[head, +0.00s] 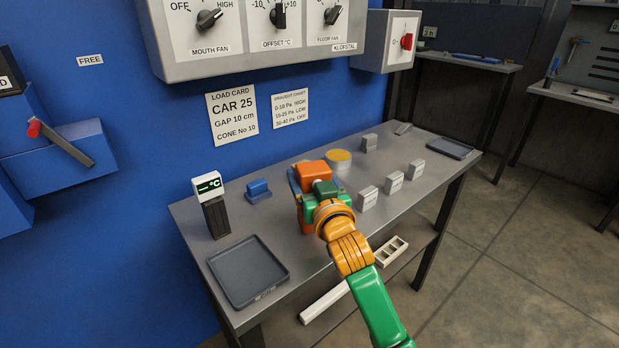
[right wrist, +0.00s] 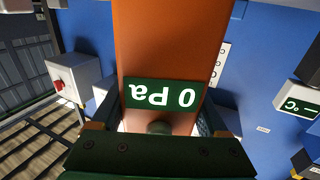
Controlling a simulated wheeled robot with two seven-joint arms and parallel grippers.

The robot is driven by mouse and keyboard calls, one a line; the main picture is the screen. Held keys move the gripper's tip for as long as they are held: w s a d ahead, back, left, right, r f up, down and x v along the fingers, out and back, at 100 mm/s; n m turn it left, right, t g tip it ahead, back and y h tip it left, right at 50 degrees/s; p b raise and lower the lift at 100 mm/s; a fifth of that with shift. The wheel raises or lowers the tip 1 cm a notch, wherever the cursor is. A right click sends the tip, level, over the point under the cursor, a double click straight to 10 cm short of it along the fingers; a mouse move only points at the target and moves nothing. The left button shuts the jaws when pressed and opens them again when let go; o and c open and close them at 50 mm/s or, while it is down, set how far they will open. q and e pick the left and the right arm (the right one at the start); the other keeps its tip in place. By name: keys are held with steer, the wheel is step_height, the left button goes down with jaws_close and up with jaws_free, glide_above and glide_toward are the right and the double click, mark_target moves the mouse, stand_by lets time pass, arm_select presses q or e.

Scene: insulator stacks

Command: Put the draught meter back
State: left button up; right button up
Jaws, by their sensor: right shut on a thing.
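The draught meter is an orange block (head: 312,168) over the middle of the grey table (head: 222,218). In the right wrist view its orange body (right wrist: 172,45) fills the middle, with a green display reading "0 Pa" upside down. My right gripper (head: 318,188) is shut on the meter, with a finger on either side of it. The gripper and wrist cover part of the meter in the head view. I cannot tell whether its bottom touches the table. A small blue holder (head: 258,190) stands to its left near the wall. My left gripper is not in view.
A black °C meter (head: 215,215) and a grey tray (head: 247,271) are at the table's left. A yellow-topped round tin (head: 338,160) is just behind the gripper. Several small grey blocks (head: 394,183) stand to the right, with another tray (head: 450,148) beyond.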

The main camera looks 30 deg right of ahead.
steer(key=o, duration=1.4)
steer(key=v, duration=0.6)
steer(key=p+v, duration=0.6)
steer(key=shift+p, duration=0.35)
